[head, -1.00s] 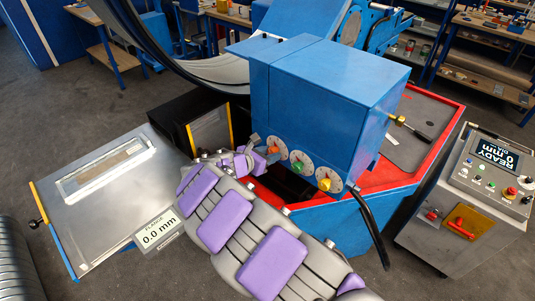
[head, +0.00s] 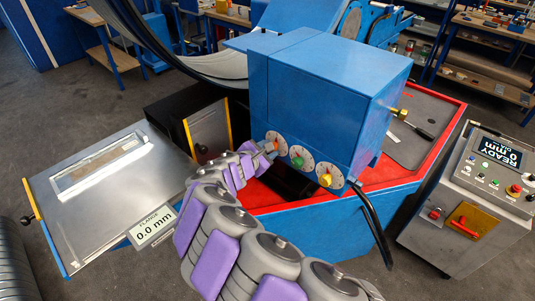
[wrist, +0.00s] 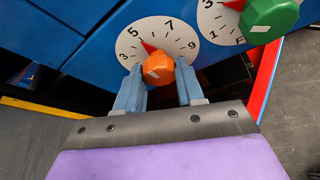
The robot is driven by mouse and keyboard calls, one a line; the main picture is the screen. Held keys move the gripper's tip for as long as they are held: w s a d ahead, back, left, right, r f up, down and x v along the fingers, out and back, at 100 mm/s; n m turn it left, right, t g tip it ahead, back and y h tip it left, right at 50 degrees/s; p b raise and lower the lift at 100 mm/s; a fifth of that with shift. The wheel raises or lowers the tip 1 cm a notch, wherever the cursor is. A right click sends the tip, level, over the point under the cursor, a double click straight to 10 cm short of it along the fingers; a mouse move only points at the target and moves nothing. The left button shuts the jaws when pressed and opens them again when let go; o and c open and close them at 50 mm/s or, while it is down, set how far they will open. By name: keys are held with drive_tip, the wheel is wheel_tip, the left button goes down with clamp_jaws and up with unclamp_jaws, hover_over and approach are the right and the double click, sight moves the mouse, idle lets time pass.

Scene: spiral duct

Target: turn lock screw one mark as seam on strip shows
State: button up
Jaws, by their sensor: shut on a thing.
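The blue machine housing (head: 320,95) carries three white numbered dials with orange (head: 271,146), green (head: 297,161) and yellow (head: 325,180) knobs. In the wrist view, my gripper (wrist: 160,85) is shut on the orange knob (wrist: 158,69), one finger on each side. A red pointer on its dial (wrist: 165,35) lies between 5 and 7. The green knob (wrist: 268,18) is up and right. A brass screw-like fitting (head: 398,113) sits on the housing's right side; I cannot tell which part is the lock screw. A strip (head: 98,162) lies in the steel table's window; its seam is too small to read.
The steel table (head: 125,205) stands left with a display (head: 153,226) reading "FLANGE 0.0 mm". A console (head: 480,190) at right reads "READY 0 mm". A black-handled tool (head: 420,129) lies on the red-edged bench top.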

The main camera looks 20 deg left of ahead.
idle(0.3)
drive_tip(key=o, duration=1)
drive_tip(key=shift+a, duration=0.1)
